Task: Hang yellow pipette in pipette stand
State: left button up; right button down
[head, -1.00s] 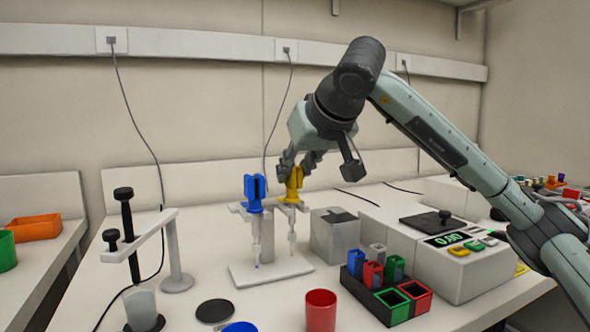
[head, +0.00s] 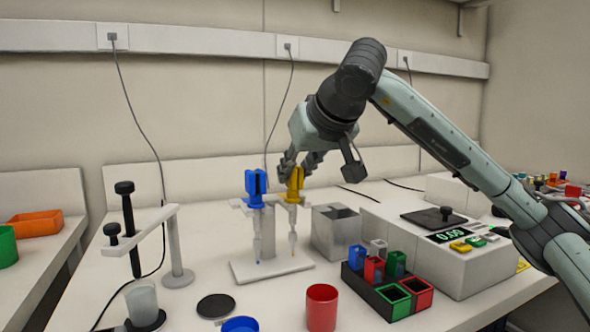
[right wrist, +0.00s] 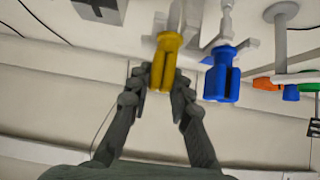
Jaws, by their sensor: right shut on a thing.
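The yellow pipette (head: 294,184) is upright at the right side of the pipette stand (head: 243,271), its pale tip pointing down above the base. The blue pipette (head: 255,190) hangs in the stand just to its left. My right gripper (head: 298,170) is shut on the yellow pipette near its top, reaching in from behind and the right. The right wrist view shows the yellow pipette (right wrist: 166,62) between the two dark fingers, with the blue pipette (right wrist: 221,76) beside it, apart. Whether the stand's holder bears the yellow pipette's weight I cannot tell. My left gripper is not in view.
A grey box (head: 335,232) stands right of the stand, and a scale (head: 440,250) further right. A cuvette rack (head: 378,291) and a red cup (head: 321,307) are in front. A white clamp stand (head: 175,255) stands at left.

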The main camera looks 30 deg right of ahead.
jog(key=c, duration=1.3)
grip_release()
jog(key=shift+r+p, duration=0.8)
jog(key=shift+r, duration=2.7)
